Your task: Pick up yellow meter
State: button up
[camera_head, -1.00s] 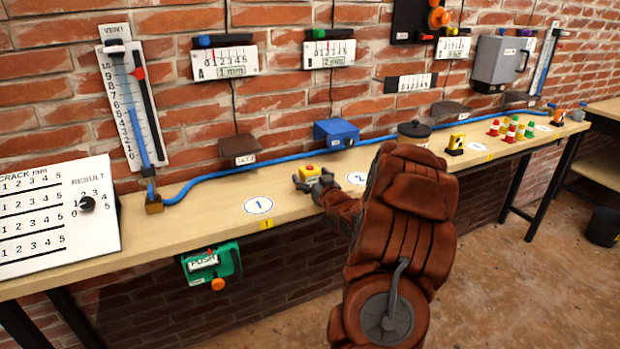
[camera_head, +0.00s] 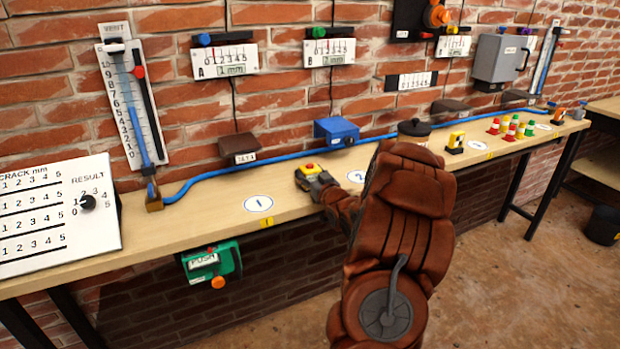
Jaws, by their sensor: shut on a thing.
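A small yellow meter (camera_head: 308,169) with a red spot on top is at the middle of the wooden bench, right of the white disc marked 1. My gripper (camera_head: 312,177) reaches in from the front right and is shut on it. The meter's lower part is hidden by the fingers, and I cannot tell whether it still touches the bench. Another yellow and black device (camera_head: 456,142) stands upright farther right on the bench.
The disc marked 1 (camera_head: 258,204) lies left of my gripper; the disc marked 2 (camera_head: 357,176) is partly hidden by my arm. A blue block (camera_head: 336,131) and blue hose (camera_head: 215,181) are behind. A green device (camera_head: 211,263) hangs at the front edge. Several red, yellow and green pieces stand at right.

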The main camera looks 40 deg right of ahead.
jog(key=shift+c, duration=0.8)
jog(key=shift+r, duration=0.1)
